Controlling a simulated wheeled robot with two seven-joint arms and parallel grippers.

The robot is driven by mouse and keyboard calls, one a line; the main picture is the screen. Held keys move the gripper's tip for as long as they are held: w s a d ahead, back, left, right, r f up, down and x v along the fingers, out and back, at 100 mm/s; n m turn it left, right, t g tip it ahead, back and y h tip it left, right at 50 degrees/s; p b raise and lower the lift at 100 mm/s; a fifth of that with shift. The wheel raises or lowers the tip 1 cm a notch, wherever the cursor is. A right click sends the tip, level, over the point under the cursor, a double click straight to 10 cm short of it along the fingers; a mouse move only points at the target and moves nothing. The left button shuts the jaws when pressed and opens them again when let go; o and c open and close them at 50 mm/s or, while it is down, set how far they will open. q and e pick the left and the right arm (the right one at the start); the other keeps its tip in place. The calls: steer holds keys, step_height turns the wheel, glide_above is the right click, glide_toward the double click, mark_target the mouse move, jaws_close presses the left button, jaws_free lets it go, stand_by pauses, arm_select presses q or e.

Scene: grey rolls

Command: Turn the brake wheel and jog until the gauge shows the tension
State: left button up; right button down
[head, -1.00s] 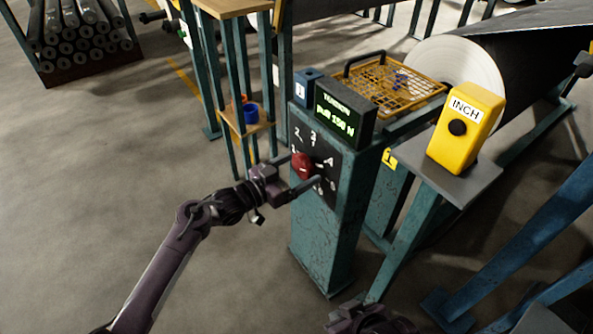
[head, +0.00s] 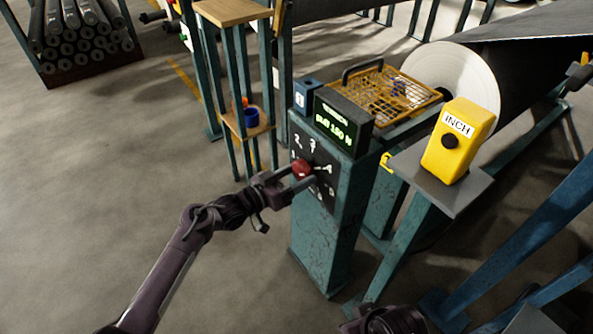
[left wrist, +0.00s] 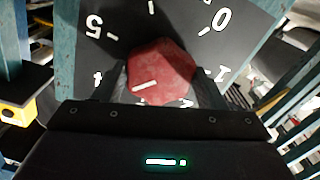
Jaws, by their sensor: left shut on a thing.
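The brake wheel, a red faceted knob (head: 301,169), sits on a black numbered dial plate (head: 318,188) on the front of a teal pedestal. My left gripper (head: 296,181) is shut on the knob, with a finger on either side. In the left wrist view the red knob (left wrist: 162,72) fills the space between the fingers, and its white mark points to the lower left, near the 4. The gauge (head: 343,120) on the pedestal shows green text, seemingly "pull 160 N"; the digits are blurred. The yellow INCH box (head: 458,140) has a black button (head: 450,141). My right gripper (head: 385,321) is partly cut off at the bottom edge.
A small blue box (head: 305,96) stands beside the gauge. A yellow mesh guard (head: 378,88) lies behind it, before a large pale roll (head: 452,80). A teal rack (head: 231,90) stands left of the pedestal. Floor at left is clear.

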arm_select(q)
steer(key=o, duration=1)
steer(key=shift+a, duration=0.1)
steer(key=shift+s+a, duration=0.2)
steer(key=shift+a, duration=0.1)
steer(key=p+v, duration=0.1)
steer(key=v, duration=0.6)
arm_select(e)
steer(key=shift+s+d+r+g+h, duration=0.15)
steer(key=shift+d+g, duration=0.1)
steer(key=shift+d, duration=0.25)
steer(key=shift+s+d+r+g+h, duration=0.15)
steer(key=shift+d+g, duration=0.1)
steer(key=shift+d, duration=0.25)
steer(key=shift+f, duration=0.15)
steer(key=shift+s+a, duration=0.1)
